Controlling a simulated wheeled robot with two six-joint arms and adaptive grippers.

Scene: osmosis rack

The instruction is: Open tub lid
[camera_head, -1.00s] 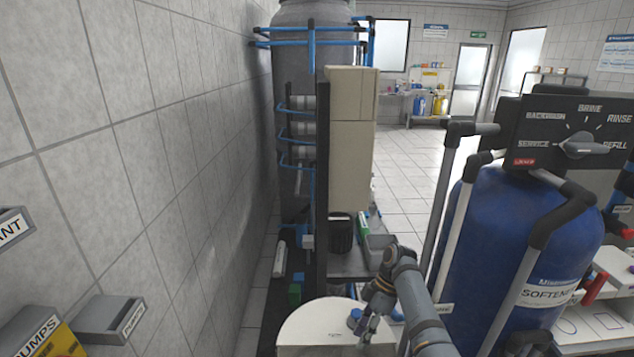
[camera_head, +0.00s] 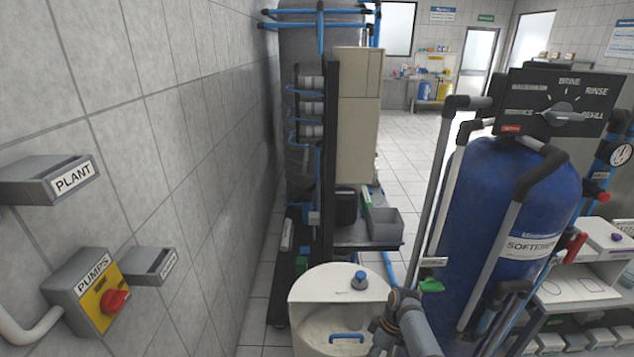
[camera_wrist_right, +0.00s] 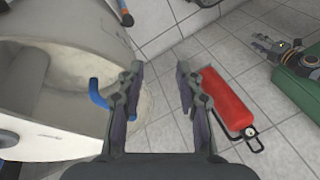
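The white tub (camera_head: 296,318) stands at the bottom middle of the head view. Its far half has a flat top (camera_head: 322,283) with a blue cap (camera_head: 359,281). Its near half shows a paler, recessed rough surface, and I cannot tell whether this is lid or contents. A blue handle (camera_head: 346,338) lies there; it also shows in the right wrist view (camera_wrist_right: 97,94). My right gripper (camera_wrist_right: 160,72) is open and empty beside the tub, its left finger close to the handle. Contact is unclear.
A red cylinder (camera_wrist_right: 228,98) lies on the tiled floor right of my right gripper, near a green block (camera_wrist_right: 300,85). The blue softener tank (camera_head: 500,220) stands right of the tub. The tiled wall with a pump switch box (camera_head: 88,290) is left. A grey bin (camera_head: 384,224) is behind.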

